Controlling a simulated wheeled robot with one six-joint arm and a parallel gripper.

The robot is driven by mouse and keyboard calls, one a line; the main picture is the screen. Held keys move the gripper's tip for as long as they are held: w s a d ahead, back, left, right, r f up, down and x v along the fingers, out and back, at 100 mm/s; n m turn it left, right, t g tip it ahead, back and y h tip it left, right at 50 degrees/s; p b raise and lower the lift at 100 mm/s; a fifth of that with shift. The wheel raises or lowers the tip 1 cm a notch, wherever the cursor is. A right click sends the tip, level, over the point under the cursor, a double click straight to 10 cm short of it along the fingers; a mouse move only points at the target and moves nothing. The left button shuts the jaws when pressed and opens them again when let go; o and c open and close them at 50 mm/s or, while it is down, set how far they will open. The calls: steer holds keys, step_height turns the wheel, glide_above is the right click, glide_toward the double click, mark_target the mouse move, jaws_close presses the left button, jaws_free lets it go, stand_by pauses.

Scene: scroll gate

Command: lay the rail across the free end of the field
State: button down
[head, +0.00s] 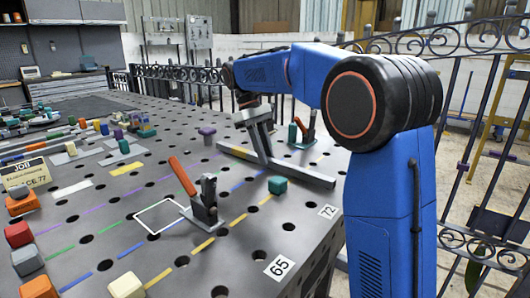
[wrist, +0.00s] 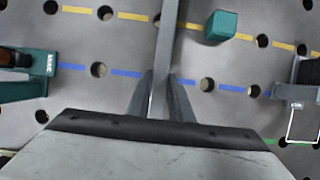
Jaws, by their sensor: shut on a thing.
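The rail (head: 307,175) is a long grey metal bar running across the blue and yellow dashed lines on the perforated table. My gripper (head: 262,155) is shut on the rail near its middle. In the wrist view the rail (wrist: 166,45) runs up between the fingers (wrist: 162,85). It looks low over the table; I cannot tell whether it touches. The field (head: 120,215) is the table area with purple, green, blue and yellow dashed lines. A teal block (head: 277,185) sits beside the rail and also shows in the wrist view (wrist: 220,25).
An orange-handled clamp (head: 205,203) stands left of the rail near a white square outline (head: 160,217); another clamp (head: 302,137) stands beyond the rail. A purple knob (head: 207,133) is behind. Coloured blocks (head: 20,235) line the left edge. Scroll fencing (head: 480,40) stands behind my arm.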

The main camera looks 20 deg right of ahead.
steer(key=shift+f, duration=0.4)
stand_by(0.6)
steer(key=c, duration=1.5)
jaws_free()
